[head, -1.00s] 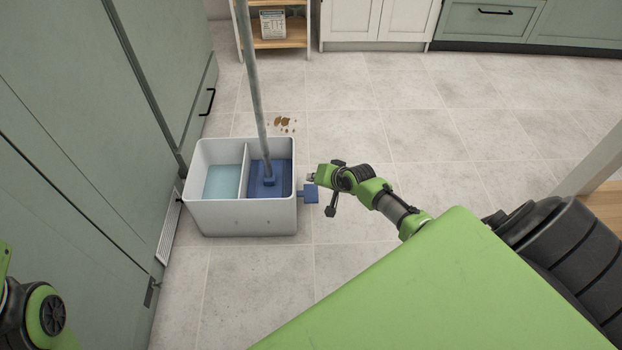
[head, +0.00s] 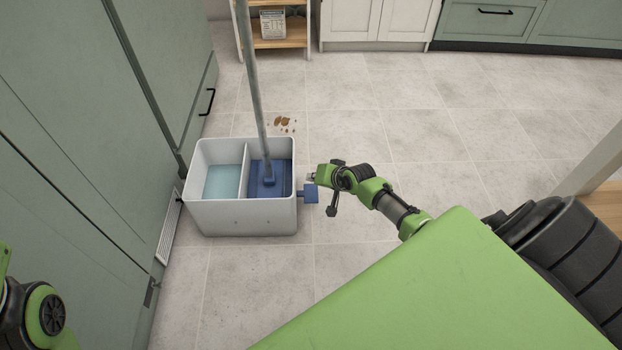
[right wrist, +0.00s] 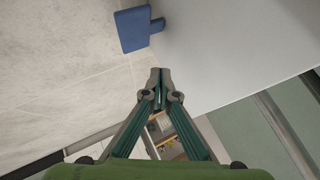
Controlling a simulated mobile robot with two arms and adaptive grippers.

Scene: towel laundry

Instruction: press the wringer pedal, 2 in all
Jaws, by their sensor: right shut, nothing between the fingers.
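The blue wringer pedal (head: 309,194) sticks out from the right side of the white two-part bucket (head: 243,215). It also shows at the upper left of the right wrist view (right wrist: 133,29), next to the white bucket wall (right wrist: 230,40). A mop (head: 258,110) stands upright, slightly tilted, with its head in the blue right compartment. The left compartment holds light blue water (head: 222,182). My right gripper (head: 312,177) is shut and empty, just above the pedal in the head view; in the right wrist view its fingertips (right wrist: 160,75) are apart from the pedal. My left gripper is not in view.
Brown spots (head: 284,122) lie on the tiled floor behind the bucket. Green cabinets (head: 90,120) stand close on the left. A wooden shelf (head: 275,40) is at the back. The floor to the right is clear.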

